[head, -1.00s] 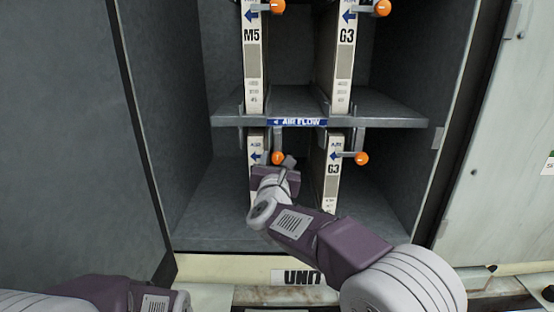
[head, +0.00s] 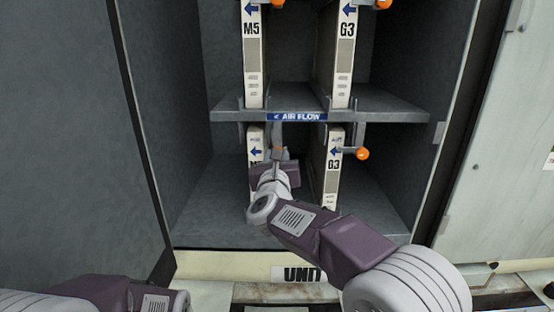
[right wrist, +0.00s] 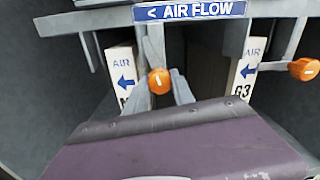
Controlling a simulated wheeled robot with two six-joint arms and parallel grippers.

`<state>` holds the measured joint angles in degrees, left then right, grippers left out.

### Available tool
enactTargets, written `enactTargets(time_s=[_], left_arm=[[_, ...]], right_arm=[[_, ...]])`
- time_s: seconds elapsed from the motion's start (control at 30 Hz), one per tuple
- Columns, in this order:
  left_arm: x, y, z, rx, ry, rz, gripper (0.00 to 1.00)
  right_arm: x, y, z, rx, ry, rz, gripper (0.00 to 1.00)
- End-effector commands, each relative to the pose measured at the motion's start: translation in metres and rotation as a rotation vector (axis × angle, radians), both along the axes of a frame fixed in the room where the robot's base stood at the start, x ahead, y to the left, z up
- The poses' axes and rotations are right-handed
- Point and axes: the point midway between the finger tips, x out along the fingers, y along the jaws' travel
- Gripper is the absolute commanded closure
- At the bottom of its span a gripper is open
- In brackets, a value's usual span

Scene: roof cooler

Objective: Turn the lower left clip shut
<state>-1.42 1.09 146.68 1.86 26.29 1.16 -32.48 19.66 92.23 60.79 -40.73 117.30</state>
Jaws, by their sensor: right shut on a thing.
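The lower left clip (head: 277,135) hangs from the shelf edge, just right of the lower left filter (head: 256,143). Its grey bar points down in the head view, and its orange knob is mostly hidden by my gripper. In the right wrist view the orange knob (right wrist: 159,82) shows plainly between the grey fingers. My right gripper (head: 279,154) is shut on this knob, in front of the gap between the two lower filters. My left arm shows at the bottom left of the head view, but its gripper is not visible.
The lower right filter (head: 333,160) has its own clip with an orange knob (head: 362,153) just to the right. The shelf (head: 385,112) with the AIR FLOW label (head: 297,117) runs above. Two upper filters stand on it. Cabinet walls close in both sides.

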Motion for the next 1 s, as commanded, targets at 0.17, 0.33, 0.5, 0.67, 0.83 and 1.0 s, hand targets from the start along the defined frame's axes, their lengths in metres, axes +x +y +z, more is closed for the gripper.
enactTargets(time_s=[0.17,0.33,0.5,0.67,0.83,1.0], left_arm=[[0.0,0.0,-0.0067,0.0,0.0,0.0,0.34],[0.0001,0.0,-0.0092,0.0,0.0,0.0,0.34],[-0.0001,0.0,-0.0102,0.0,0.0,0.0,0.34],[0.0,0.0,-0.0097,0.0,0.0,0.0,0.34],[0.0,-0.0001,-0.0079,0.0,0.0,0.0,0.34],[0.0,0.0,-0.0054,0.0,0.0,0.0,0.34]], right_arm=[[0.0,-0.0006,-0.002,-0.166,0.001,0.0,1.0],[0.0001,-0.0011,-0.0014,-0.328,0.001,-0.002,1.0],[0.0001,-0.0013,-0.0007,-0.49,0.001,-0.002,1.0],[0.0,-0.0017,-0.0003,-0.642,0.001,-0.002,1.0],[0.0,-0.0017,0.0001,-0.802,0.0,-0.001,1.0],[0.0,-0.0019,0.0005,-0.944,0.001,-0.001,1.0]])
